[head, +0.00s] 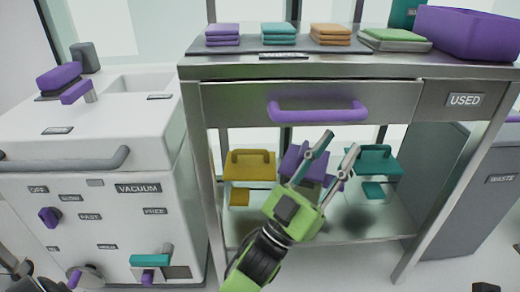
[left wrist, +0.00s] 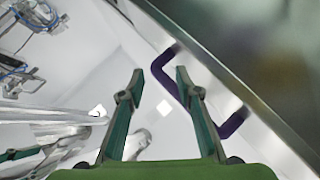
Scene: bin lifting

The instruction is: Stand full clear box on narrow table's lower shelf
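A metal table (head: 222,100) with a drawer stands in front of me. I cannot tell if it is the narrow table. Its lower shelf (head: 395,222) holds a yellow (head: 250,170), a purple (head: 297,160) and a teal handled item (head: 372,160). My left gripper (head: 340,141) is open and empty, in front of the table below the purple drawer handle (head: 318,112). In the left wrist view, its fingers (left wrist: 160,72) are apart, with the purple handle (left wrist: 233,123) behind the right finger. My right gripper is not in view.
A white vacuum cabinet (head: 110,165) stands close at the left. The tabletop carries several folded cloth stacks (head: 278,34) and a purple bin (head: 470,32). A grey waste bin (head: 490,195) stands at the right. Some floor shows below the shelf.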

